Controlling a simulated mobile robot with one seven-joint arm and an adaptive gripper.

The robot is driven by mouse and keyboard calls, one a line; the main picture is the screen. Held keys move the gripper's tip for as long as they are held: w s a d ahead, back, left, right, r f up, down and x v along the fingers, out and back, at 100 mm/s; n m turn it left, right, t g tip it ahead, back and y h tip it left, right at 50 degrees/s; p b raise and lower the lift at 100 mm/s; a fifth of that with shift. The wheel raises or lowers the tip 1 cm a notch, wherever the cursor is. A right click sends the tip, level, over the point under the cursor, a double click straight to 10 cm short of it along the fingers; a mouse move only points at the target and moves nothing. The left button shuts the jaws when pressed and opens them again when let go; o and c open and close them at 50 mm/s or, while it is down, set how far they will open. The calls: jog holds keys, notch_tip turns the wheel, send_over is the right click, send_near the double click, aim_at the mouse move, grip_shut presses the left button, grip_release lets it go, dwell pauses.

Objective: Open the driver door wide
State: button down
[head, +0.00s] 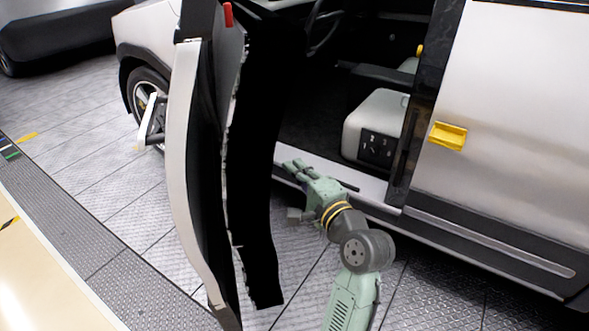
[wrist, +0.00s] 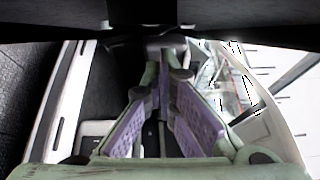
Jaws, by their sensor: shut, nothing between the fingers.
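The driver door (head: 180,130) stands swung out from the car in the head view, seen nearly edge-on, with a pale outer skin and a dark inner side. The door opening beside it is clear to see, with the seat and steering wheel inside. My gripper (head: 287,167) is at the sill of the opening, just right of the door's dark inner side. I cannot tell if it touches the door. In the wrist view, my gripper's purple-padded fingers (wrist: 165,55) converge at the tips, shut with nothing held. The fingers' far surroundings are partly dark.
The rear door has a yellow handle (head: 448,136) and stays flush with the car side at right. A front wheel (head: 147,95) shows left of the driver door. Tiled floor (head: 110,210) is free left of the door. Another dark car (head: 60,30) stands at far left.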

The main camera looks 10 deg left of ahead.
jog(key=w+a+p, duration=0.2)
jog(key=a, duration=0.5)
jog(key=shift+w+a+r, duration=0.15)
jog(key=shift+w+a, duration=0.2)
jog(key=shift+a, duration=0.05)
